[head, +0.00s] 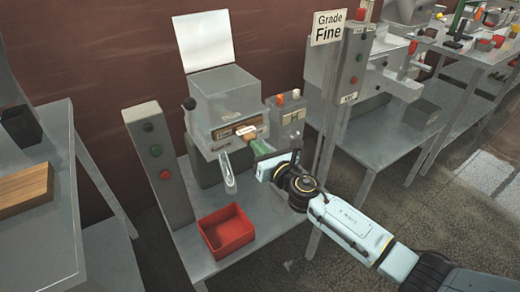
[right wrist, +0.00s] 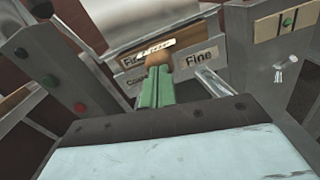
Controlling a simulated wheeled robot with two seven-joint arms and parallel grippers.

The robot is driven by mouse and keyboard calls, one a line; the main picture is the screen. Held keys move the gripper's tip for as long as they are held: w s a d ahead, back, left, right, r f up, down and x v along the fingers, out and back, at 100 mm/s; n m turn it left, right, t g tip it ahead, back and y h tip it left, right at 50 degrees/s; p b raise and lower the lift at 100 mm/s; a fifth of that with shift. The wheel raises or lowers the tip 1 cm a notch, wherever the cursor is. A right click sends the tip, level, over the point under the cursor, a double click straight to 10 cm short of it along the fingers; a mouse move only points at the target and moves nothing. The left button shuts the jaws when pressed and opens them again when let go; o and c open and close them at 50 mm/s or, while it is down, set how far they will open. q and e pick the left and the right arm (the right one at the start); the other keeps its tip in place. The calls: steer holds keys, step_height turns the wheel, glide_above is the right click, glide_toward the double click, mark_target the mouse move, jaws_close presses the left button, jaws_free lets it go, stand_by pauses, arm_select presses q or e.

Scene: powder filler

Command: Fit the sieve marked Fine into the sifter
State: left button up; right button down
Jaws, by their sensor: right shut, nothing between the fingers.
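The sifter (head: 226,98) is a grey box machine with its white lid raised. In the right wrist view, a grey front plate marked Fine (right wrist: 198,57) shows on it. Beside that plate are a partly hidden label that seems to begin "Coa" and a brown slotted strip (right wrist: 118,58). A brown knob (right wrist: 158,61) stands just beyond my fingertips. My right gripper (head: 259,148) is at the front of the sifter. Its green fingers (right wrist: 155,88) are shut with nothing between them. I cannot tell whether they touch the knob. My left gripper is out of view.
A red tray (head: 227,232) stands on the table below the spout (head: 230,182). A grey post with buttons (head: 158,165) stands to the left. A sign reading "Grade Fine" (head: 328,27) is on a pole at the right. A wooden block (head: 25,189) lies on the left table.

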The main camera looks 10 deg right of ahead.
steer(key=shift+w+a, duration=0.1)
steer(key=v, duration=1.6)
steer(key=shift+p, duration=0.45)
